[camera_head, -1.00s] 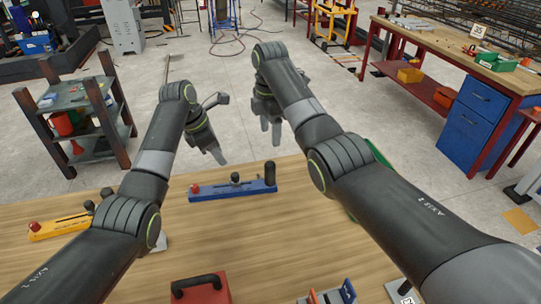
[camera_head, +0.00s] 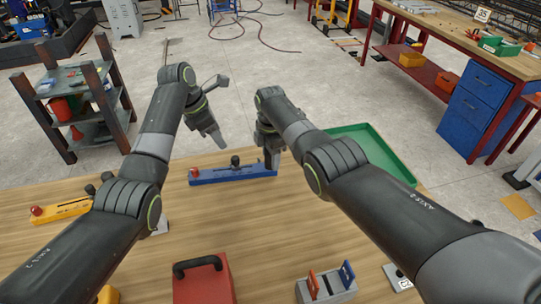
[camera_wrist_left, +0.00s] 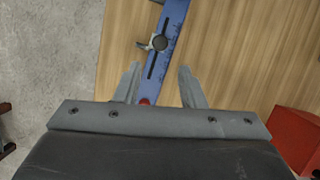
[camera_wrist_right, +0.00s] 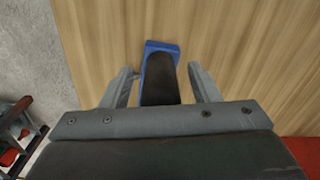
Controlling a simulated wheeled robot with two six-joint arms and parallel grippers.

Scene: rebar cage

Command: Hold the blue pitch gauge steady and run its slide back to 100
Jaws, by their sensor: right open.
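The blue pitch gauge (camera_head: 232,176) lies on the wooden table, with a red knob (camera_head: 194,173) at its left end and a dark-knobbed slide (camera_head: 235,161) near its middle. In the left wrist view the slide (camera_wrist_left: 159,42) sits on the slotted scale; its numbers are too small to read. My left gripper (camera_head: 218,141) is open and empty above the gauge, its fingers apart in the left wrist view (camera_wrist_left: 158,80). My right gripper (camera_head: 272,162) is open at the gauge's right end. The black post (camera_wrist_right: 160,80) stands between its fingers, with gaps on both sides.
A yellow gauge (camera_head: 62,209) lies at the table's left. A red block with a black handle (camera_head: 203,282) and a grey holder with red and blue plates (camera_head: 328,284) stand at the front. A green tray (camera_head: 375,150) is behind my right arm. Bare wood lies in front of the gauge.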

